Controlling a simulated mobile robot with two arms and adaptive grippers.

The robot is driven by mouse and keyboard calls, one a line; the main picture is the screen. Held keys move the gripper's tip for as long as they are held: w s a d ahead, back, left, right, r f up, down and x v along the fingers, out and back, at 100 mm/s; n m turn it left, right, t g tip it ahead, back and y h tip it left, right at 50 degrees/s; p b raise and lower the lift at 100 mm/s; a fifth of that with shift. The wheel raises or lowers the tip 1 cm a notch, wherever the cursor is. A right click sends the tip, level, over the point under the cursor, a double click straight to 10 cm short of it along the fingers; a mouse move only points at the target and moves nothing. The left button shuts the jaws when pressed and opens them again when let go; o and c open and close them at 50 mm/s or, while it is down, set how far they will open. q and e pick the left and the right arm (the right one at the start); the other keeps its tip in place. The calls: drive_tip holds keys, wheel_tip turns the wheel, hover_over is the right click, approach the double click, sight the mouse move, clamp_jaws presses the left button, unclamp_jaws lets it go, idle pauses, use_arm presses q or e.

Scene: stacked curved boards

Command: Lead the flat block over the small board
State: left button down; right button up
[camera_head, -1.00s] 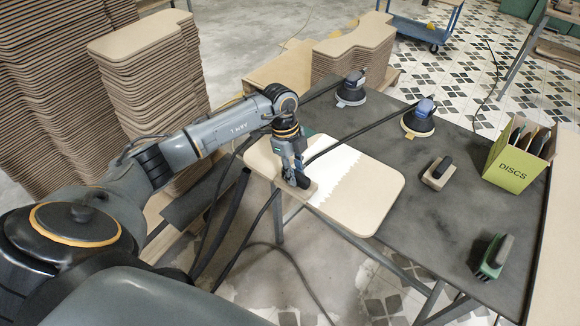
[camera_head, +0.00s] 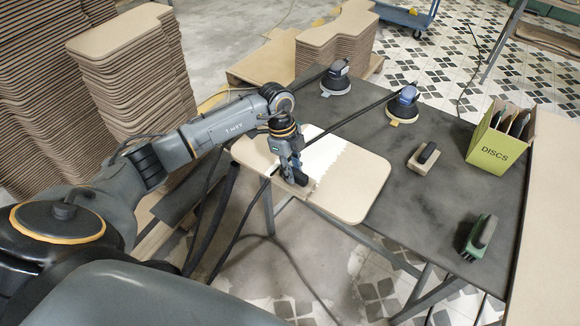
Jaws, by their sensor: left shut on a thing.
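The small board (camera_head: 362,190) is a tan panel with rounded corners, lying at the left end of the dark table and reaching past its front edge. A white area with a jagged right edge (camera_head: 325,155) covers part of its middle. My left gripper (camera_head: 293,176) points down over the board's front left part and is shut on the flat block (camera_head: 297,190). The block is low at the board's surface, near its front edge; the fingers hide part of it. I cannot tell whether its whole underside touches. My right gripper is not in view.
On the dark table (camera_head: 400,210) stand two round sanders (camera_head: 336,78) (camera_head: 403,106), a handled block (camera_head: 423,158), a green brush (camera_head: 480,238) and a green box marked DISCS (camera_head: 496,146). Dark hoses cross near my arm. Stacked curved boards (camera_head: 135,70) stand left and behind.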

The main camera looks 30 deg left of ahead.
sight(305, 174)
use_arm(q)
drive_tip(key=shift+f, duration=0.1)
drive_tip(key=shift+s+d+p, duration=0.2)
drive_tip(key=shift+d+p, duration=0.2)
drive_tip(key=shift+d, duration=0.4)
drive_tip(key=shift+s+d+f, duration=0.1)
drive_tip(key=shift+d, duration=0.8)
drive_tip(key=shift+w+b, duration=0.3)
drive_tip(key=shift+w, duration=0.3)
drive_tip(key=shift+w+d+b, duration=0.15)
drive_tip(key=shift+w+b, duration=0.4)
drive_tip(key=shift+w, duration=1.1)
